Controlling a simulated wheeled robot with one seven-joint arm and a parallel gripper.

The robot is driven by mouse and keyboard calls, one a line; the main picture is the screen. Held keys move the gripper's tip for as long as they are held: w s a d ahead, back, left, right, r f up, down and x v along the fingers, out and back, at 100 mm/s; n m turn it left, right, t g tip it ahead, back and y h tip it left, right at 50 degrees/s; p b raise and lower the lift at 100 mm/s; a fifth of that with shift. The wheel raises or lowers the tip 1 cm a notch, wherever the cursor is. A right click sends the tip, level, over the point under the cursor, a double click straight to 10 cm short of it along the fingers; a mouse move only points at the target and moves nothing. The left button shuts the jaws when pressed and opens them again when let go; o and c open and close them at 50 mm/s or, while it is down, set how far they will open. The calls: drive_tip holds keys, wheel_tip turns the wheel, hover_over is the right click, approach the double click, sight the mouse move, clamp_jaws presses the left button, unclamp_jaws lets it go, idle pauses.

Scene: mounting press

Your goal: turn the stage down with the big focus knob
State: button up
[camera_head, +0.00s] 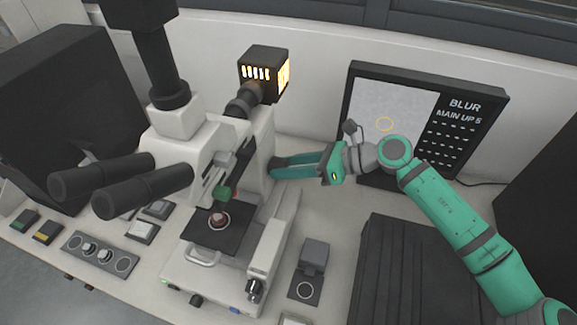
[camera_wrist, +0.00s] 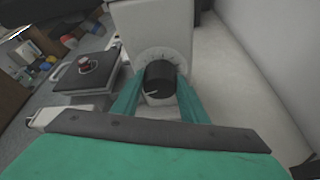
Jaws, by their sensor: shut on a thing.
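The microscope (camera_head: 200,150) stands at the left of the bench. Its black stage (camera_head: 195,240) carries a small round reddish sample (camera_head: 218,219); the stage also shows at left in the wrist view (camera_wrist: 68,78). The big focus knob (camera_wrist: 160,74) is black with a pale pointer mark, in front of a pale graduated dial. My gripper (camera_head: 275,168) reaches the microscope's right side from the right. In the wrist view its two green fingers are shut on the knob, one on each side. The knob is hidden behind the gripper and microscope body in the head view.
A screen (camera_head: 400,115) behind my arm reads "BLUR" and "MAIN UP 5", with a yellow ring on a grey picture. A lit lamp box (camera_head: 264,72) sits above the gripper. A dark ribbed case (camera_head: 405,270) stands at front right. A small grey device (camera_head: 313,255) lies between.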

drive_tip(key=o, duration=1)
drive_tip(key=shift+s+a, duration=0.1)
drive_tip(key=shift+o, duration=0.2)
drive_tip(key=shift+d+r, duration=0.15)
drive_tip(key=shift+d, duration=0.3)
drive_tip(key=v, duration=1)
drive_tip(key=shift+s, duration=0.1)
